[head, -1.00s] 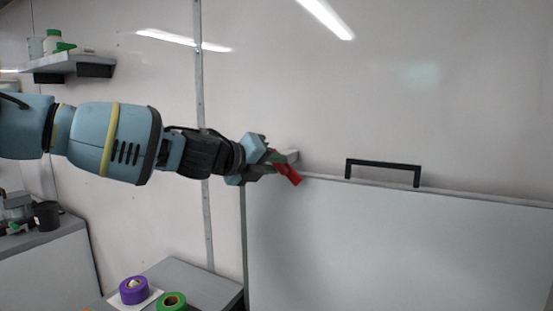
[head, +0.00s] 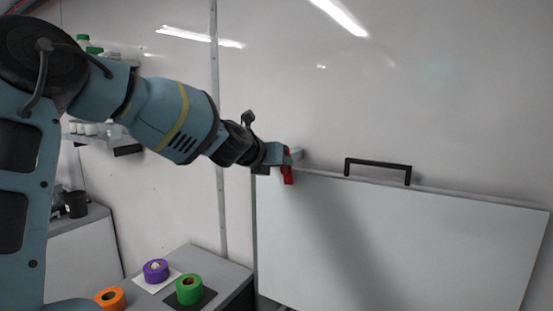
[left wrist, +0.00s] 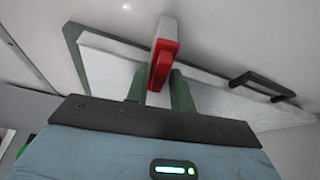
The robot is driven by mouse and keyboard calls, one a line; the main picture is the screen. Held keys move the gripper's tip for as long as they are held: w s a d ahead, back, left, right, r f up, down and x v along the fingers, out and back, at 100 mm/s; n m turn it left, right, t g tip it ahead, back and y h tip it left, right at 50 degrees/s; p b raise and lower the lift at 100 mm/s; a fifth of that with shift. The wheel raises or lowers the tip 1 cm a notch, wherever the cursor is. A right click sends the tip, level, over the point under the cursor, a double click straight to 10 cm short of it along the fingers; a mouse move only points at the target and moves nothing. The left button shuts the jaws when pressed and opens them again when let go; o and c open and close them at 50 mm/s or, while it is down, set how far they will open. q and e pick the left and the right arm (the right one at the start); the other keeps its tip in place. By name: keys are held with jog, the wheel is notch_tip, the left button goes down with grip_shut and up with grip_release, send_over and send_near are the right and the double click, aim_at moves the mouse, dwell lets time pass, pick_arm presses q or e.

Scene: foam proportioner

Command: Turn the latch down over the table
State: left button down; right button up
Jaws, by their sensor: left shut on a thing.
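The red latch (head: 288,176) sits at the top left corner of the white folded table (head: 420,240), on a pale mount against the wall. In the head view its red part hangs nearly straight down over the table's upper edge. My left gripper (head: 284,158) is shut on the latch. In the left wrist view the red latch (left wrist: 164,50) stands between the two dark green fingers of the left gripper (left wrist: 158,84), with the white table (left wrist: 105,68) behind. The fingers partly hide the latch in the head view. My right gripper is not in view.
A black handle (head: 378,164) stands on the table's top edge. Purple (head: 155,271), green (head: 189,290) and orange (head: 110,299) tape rolls lie on a grey bench at the lower left. A shelf hangs on the wall behind my left arm. The wall above the table is clear.

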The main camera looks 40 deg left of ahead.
pick_arm(q)
jog(key=shift+r+m+y+p, duration=0.15)
jog(key=shift+m+y+p, duration=0.15)
jog(key=shift+m+p, duration=0.25)
dwell(0.4)
jog(key=c, duration=1.4)
grip_release()
jog(key=shift+c, duration=0.2)
jog(key=shift+s, duration=0.1)
jog(key=v, duration=0.7)
jog(key=shift+s+d, duration=0.2)
jog(key=shift+r, duration=0.1)
